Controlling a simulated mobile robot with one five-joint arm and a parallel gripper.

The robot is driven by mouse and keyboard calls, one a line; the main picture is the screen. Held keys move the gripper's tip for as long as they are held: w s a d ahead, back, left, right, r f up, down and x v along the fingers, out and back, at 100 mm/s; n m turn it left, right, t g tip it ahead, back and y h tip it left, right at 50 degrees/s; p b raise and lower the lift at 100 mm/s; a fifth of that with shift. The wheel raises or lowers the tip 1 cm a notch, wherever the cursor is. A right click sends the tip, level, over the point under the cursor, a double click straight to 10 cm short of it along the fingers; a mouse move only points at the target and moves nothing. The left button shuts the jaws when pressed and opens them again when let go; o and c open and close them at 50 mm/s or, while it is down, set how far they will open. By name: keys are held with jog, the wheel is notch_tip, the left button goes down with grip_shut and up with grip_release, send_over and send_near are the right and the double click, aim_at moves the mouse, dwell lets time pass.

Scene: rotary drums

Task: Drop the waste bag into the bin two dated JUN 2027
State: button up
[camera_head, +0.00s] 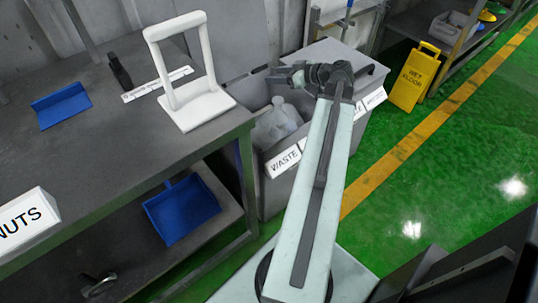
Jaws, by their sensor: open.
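A pale translucent bag (279,124) sits inside the open grey bin at left, behind a white WASTE label (284,159). Its narrow top points up. My gripper (284,78) is open, above and just behind the bag's top, at the end of my raised arm. I see nothing between its fingers; the gap between gripper and bag is hard to judge. A second grey bin (372,79) stands to the right, partly hidden by my arm. White labels (375,98) show on its front, partly covered. I cannot read any date.
A yellow wet-floor sign (414,78) stands right of the bins. Green floor at right is clear.

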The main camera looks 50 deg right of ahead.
jog(key=p+v, duration=0.1)
jog(key=v, duration=0.4)
jog(key=shift+s+r+p, duration=0.25)
jog(key=shift+s+p, duration=0.05)
jog(key=shift+s, duration=0.05)
